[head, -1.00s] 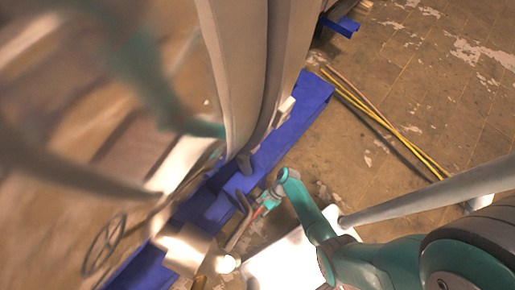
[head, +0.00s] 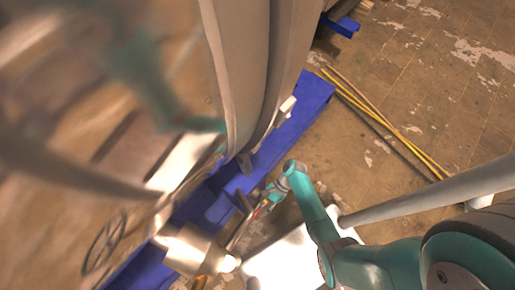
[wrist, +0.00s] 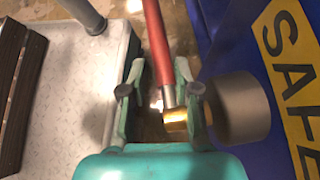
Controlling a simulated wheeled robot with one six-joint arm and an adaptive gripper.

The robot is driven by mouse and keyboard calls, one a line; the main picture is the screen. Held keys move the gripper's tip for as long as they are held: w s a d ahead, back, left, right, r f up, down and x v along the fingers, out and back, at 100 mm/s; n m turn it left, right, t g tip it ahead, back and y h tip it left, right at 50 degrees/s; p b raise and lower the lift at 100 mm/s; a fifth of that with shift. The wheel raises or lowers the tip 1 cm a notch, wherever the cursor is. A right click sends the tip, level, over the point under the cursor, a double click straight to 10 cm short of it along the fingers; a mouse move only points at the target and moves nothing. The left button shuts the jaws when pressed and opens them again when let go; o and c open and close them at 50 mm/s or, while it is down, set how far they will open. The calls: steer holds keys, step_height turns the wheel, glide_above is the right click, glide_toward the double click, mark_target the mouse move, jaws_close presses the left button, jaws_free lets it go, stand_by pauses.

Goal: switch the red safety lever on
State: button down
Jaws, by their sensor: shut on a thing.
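The red safety lever (wrist: 157,42) runs down from the top of the wrist view, with a bare metal end and a brass-coloured piece (wrist: 176,116) at its base. My gripper (wrist: 158,92) has its fingers on either side of the lever and is shut on it. Exact finger contact is hard to see. In the head view my gripper (head: 267,200) is small, low beside the blue frame. The red of the lever (head: 259,211) barely shows there.
A grey cylinder (wrist: 240,107) sits just right of the fingers, before a blue panel with a yellow SAFE-lettered sign (wrist: 290,45). A pale tread-plate platform (wrist: 80,90) is at left. The blue frame (head: 290,115) borders the shiny chamber. Yellow rods (head: 385,125) lie on the floor.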

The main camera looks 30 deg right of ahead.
steer(key=v, duration=0.8)
steer(key=shift+s+f, duration=0.1)
steer(key=shift+f, duration=0.05)
steer(key=s+a+f+n+t+h, duration=0.3)
steer(key=s+f+h, duration=0.1)
steer(key=s, duration=0.3)
steer(key=s+d+r+n+t+h, duration=0.2)
steer(key=s+r+n+t+h, duration=0.1)
steer(key=s+r+h, duration=0.15)
step_height(320, 180, up, 40)
steer(key=s+d+n+t+h, duration=0.1)
steer(key=s+n+t, duration=0.1)
steer(key=n+t, duration=0.8)
steer(key=shift+s+d+f+n+t+h, duration=0.25)
steer(key=shift+n+t+h, duration=0.15)
steer(key=shift+t, duration=0.4)
